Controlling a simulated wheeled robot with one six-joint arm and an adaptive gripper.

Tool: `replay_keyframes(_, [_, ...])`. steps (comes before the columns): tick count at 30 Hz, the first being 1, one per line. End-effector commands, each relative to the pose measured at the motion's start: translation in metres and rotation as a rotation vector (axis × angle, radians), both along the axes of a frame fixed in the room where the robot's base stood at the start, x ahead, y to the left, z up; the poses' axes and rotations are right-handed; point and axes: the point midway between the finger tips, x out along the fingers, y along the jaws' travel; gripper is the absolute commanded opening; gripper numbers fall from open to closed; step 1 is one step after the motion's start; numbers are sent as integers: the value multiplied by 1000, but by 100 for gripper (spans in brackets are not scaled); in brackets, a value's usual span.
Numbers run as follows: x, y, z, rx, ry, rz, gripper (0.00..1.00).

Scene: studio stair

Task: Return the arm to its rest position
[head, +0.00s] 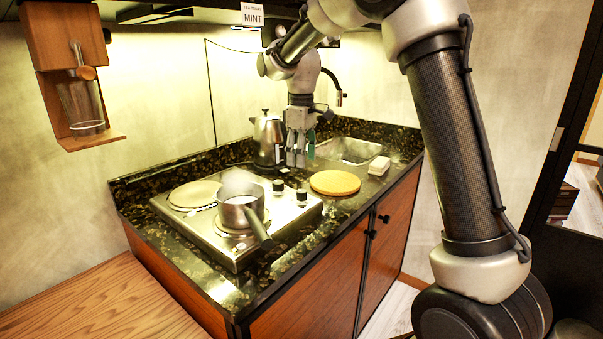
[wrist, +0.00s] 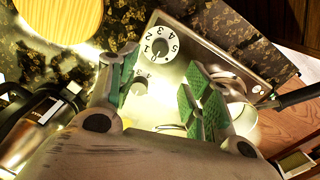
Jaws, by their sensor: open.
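My gripper (head: 297,152) hangs pointing down over the back of the counter, between the kettle and the round yellow board. In the wrist view my gripper (wrist: 160,95) has its two green-padded fingers spread apart, with nothing between them. My arm reaches in from the right, over the counter, and bends down to the gripper. Below the fingers in the wrist view lie the stove's steel edge and a numbered dial (wrist: 157,47).
A steaming pot (head: 240,209) stands on the stove (head: 188,225), its handle toward the front. A kettle (head: 268,138) stands close left of my gripper. The yellow board (head: 335,182), a sink (head: 348,150) and a white block (head: 379,166) are to the right. A shelf hangs above.

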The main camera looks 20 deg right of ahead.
Motion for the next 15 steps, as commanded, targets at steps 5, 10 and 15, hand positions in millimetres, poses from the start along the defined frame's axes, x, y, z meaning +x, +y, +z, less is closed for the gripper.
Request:
replay_keyframes(5, [0,0,14,0,1,0,49])
replay_keyframes(10, [0,0,16,0,1,0,49])
replay_keyframes(15, [0,0,16,0,1,-6,49])
